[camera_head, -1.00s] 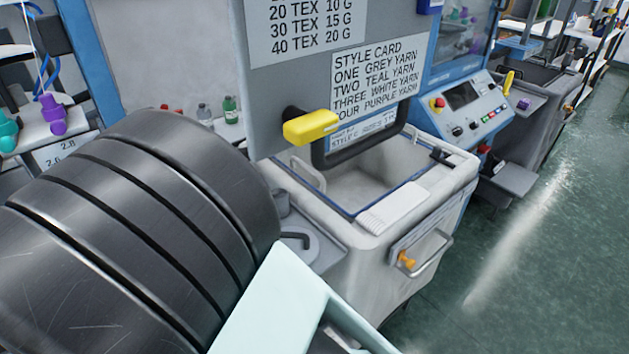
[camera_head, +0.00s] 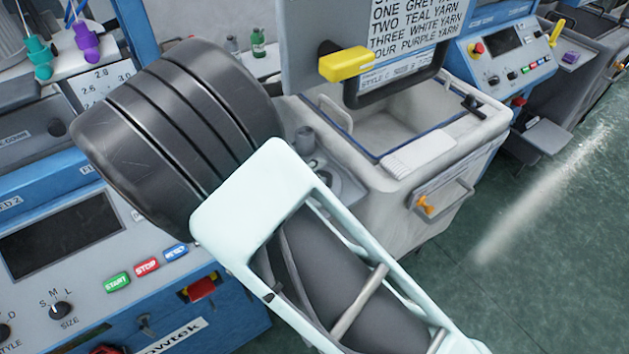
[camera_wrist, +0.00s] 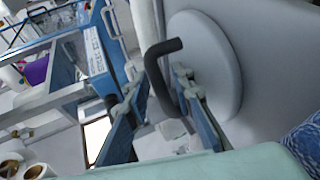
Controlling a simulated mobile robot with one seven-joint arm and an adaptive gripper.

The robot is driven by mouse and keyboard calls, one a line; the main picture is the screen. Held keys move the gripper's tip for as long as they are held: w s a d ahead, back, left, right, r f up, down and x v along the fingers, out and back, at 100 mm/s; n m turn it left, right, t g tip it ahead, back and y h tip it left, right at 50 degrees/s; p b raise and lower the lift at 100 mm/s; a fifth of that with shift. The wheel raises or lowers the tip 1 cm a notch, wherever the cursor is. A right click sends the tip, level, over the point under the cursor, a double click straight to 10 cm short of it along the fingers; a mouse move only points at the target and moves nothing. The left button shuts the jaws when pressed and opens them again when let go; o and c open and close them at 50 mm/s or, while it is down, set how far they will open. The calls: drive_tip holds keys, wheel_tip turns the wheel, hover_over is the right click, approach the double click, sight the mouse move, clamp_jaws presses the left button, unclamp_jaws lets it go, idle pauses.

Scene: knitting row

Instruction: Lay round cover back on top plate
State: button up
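A light grey round disc, which looks like the round cover (camera_wrist: 208,75), lies against a pale grey surface (camera_wrist: 262,60) in the wrist view. A dark bent handle (camera_wrist: 177,92) stands out from it. My gripper (camera_wrist: 158,75) is open, with blue fingers apart on either side of the handle; I cannot tell whether either touches it. My gripper is hidden there. I cannot tell which surface is the top plate.
A grey bin (camera_head: 400,130) with a white brush (camera_head: 418,152) on its rim stands behind my arm. A raised panel with a yellow handle (camera_head: 345,63) is above it. A control panel (camera_head: 75,235) is at the left. Open floor (camera_head: 540,260) lies at the right.

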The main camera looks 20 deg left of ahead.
clamp_jaws()
drive_tip(key=shift+r, duration=0.1)
idle(0.3)
